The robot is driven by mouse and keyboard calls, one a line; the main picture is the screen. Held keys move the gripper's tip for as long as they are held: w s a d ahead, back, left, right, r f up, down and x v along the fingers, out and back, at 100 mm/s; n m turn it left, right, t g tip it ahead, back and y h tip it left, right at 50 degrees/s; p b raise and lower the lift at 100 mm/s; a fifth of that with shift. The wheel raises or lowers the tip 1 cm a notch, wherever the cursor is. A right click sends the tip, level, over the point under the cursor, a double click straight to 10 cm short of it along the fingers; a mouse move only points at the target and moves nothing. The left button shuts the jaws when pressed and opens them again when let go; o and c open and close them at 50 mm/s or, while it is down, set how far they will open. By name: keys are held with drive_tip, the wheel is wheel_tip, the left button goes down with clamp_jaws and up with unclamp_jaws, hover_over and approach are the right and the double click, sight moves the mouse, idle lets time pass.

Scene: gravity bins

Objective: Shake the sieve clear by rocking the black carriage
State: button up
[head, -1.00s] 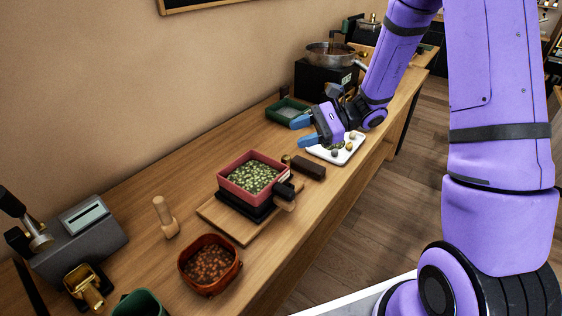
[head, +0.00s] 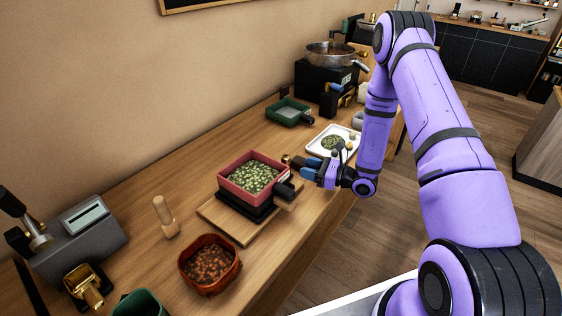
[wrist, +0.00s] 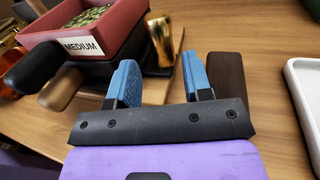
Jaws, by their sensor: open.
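The red sieve box (head: 240,190), full of green and pale bits, sits on the black carriage (head: 245,207) on a wooden board. In the wrist view the red box (wrist: 130,28) has a "MEDIUM" label, and black and wooden handles stick out toward the left. A brass knob (wrist: 160,38) stands at its right corner. My gripper (head: 303,168) is open and empty, just right of the sieve box. In the wrist view its blue fingertips (wrist: 160,72) are apart, with a dark brown block (wrist: 230,75) beyond and beside the right finger.
A brown-red bowl (head: 235,277) of dark bits stands in front of the board (head: 210,212). A wooden pestle-like piece (head: 165,215) stands at left. A white tray (head: 313,149) and a green tray (head: 270,115) lie behind my gripper.

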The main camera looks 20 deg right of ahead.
sight(273, 169)
drive_tip(key=x, duration=0.9)
drive_tip(key=shift+w+a, duration=0.2)
drive_tip(key=shift+a, duration=0.1)
clamp_jaws()
drive_tip(key=shift+s+a, duration=0.7)
drive_tip(key=shift+a, duration=0.3)
drive_tip(key=shift+s+a, duration=0.75)
drive_tip(key=shift+a, duration=0.2)
unclamp_jaws()
drive_tip(key=v, duration=1)
drive_tip(key=shift+s+d, duration=0.25)
drive_tip(key=shift+d, duration=0.05)
